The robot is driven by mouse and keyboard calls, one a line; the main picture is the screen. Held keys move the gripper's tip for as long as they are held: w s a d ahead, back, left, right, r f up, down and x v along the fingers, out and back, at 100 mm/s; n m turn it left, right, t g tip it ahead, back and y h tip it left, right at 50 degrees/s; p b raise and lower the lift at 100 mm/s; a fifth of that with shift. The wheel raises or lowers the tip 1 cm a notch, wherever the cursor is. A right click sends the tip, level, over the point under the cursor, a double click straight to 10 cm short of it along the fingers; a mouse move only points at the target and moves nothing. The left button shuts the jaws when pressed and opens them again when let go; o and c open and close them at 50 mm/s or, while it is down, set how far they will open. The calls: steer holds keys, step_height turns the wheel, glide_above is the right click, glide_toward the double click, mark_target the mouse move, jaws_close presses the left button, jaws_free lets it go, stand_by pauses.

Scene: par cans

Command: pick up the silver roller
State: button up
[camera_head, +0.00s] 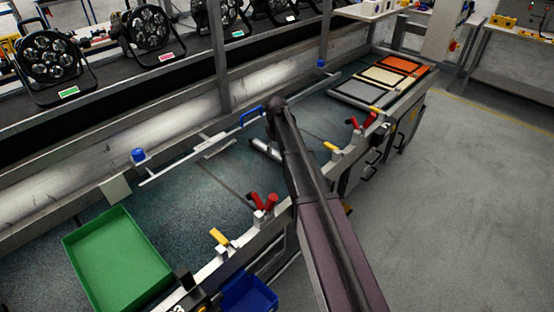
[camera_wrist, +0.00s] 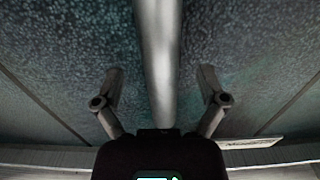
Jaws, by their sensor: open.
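The silver roller (camera_wrist: 158,50) is a smooth bright metal cylinder. In the wrist view it runs from the top edge down to my gripper's dark body, which hides its lower end. My gripper (camera_wrist: 161,72) is open, with one finger on each side of the roller and a visible gap on both sides. I cannot tell how far the fingertips are above the bench. In the head view, a short part of the roller (camera_head: 265,149) shows on the dark bench surface, left of my arm. My arm hides the rest of it and my gripper's fingers.
A green tray (camera_head: 118,262) stands at the bench's near left, with a blue bin (camera_head: 247,294) beside the front edge. Red-handled clamps (camera_head: 264,201) line that edge. A rail with a blue handle (camera_head: 251,116) lies behind the roller. Colored panels (camera_head: 381,77) lie at the far end.

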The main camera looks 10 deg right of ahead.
steer(key=shift+f+b, duration=1.1)
steer(key=shift+f, duration=0.3)
jaws_close()
steer(key=shift+r, duration=0.2)
step_height(320, 180, up, 4)
steer(key=p, duration=0.4)
steer(key=shift+f, duration=0.15)
steer(key=s, duration=1)
steer(key=s+r+p, duration=0.1)
steer(key=s, duration=0.5)
steer(key=shift+d, duration=0.25)
step_height(320, 180, up, 27)
steer(key=p, duration=2.7)
steer(key=shift+s+f, duration=0.1)
steer(key=shift+f, duration=0.05)
